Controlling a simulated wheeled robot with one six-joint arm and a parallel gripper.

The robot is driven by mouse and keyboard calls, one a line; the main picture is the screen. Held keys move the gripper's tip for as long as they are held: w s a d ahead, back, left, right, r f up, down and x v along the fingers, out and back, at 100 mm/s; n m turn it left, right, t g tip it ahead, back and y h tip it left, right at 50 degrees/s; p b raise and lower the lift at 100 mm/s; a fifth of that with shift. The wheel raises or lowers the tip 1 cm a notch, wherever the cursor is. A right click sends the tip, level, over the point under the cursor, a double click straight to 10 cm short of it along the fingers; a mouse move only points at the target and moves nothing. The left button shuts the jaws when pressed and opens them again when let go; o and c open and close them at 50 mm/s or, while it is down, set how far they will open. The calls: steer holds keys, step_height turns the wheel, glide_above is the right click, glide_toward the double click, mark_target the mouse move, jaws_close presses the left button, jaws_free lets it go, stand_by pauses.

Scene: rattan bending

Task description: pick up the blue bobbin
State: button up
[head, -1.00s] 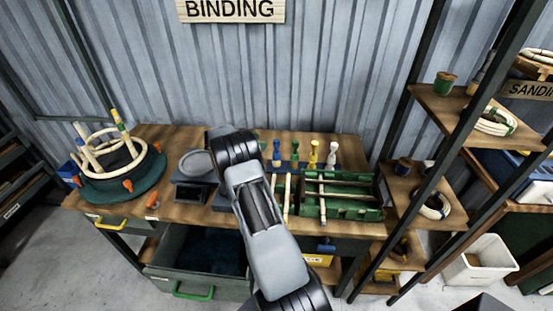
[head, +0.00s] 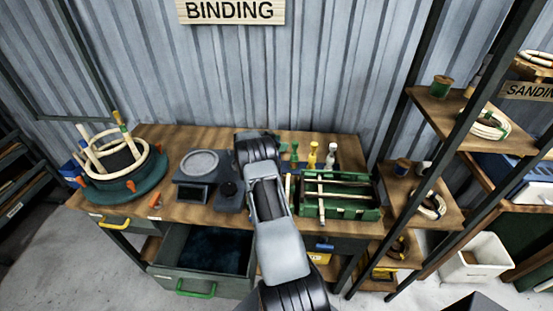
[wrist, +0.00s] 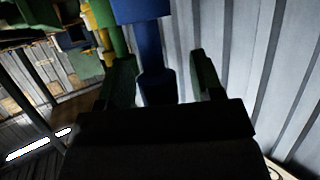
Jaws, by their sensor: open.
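The blue bobbin (wrist: 155,70) stands in the wrist view between the two fingers of my open gripper (wrist: 160,62), closer to the left finger. A gap shows between it and the right finger; whether it touches the left one I cannot tell. Its upper picture end is cut off by the frame. In the head view my arm hides the blue bobbin and the fingers.
A green bobbin (head: 295,153) stands close beside, with a yellow bobbin (head: 312,156) and a white bobbin (head: 331,156) further right. A green rack with canes (head: 345,208) lies in front. A round plate device (head: 199,163) is left.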

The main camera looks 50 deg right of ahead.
steer(key=shift+d+f, duration=0.1)
jaws_close()
stand_by(0.6)
